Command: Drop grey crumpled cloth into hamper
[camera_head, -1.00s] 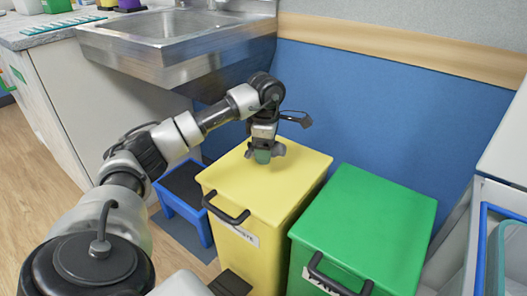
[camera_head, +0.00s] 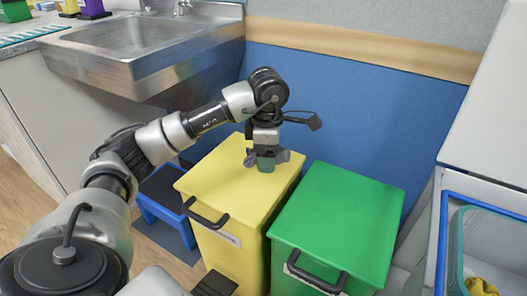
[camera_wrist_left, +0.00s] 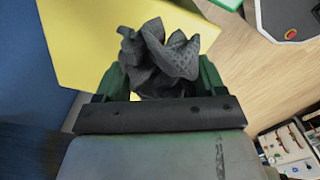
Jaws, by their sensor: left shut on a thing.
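My left gripper (camera_head: 265,163) points down above the back of the yellow bin's lid and is shut on the grey crumpled cloth (camera_head: 282,156). In the left wrist view the dark grey cloth (camera_wrist_left: 158,52) bunches up between the green fingers of my left gripper (camera_wrist_left: 160,82). No thing in view is clearly marked as the hamper. A teal-rimmed container (camera_head: 456,245) with a yellow crumpled thing (camera_head: 481,287) inside stands at the lower right, cut off by the picture edge. My right gripper is not in view.
The yellow bin (camera_head: 225,180) and green bin (camera_head: 340,215) stand side by side, lids closed, with dark front handles. A blue step stool (camera_head: 160,207) is left of them, under a steel sink (camera_head: 150,65). A white cabinet (camera_head: 490,140) stands at the right.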

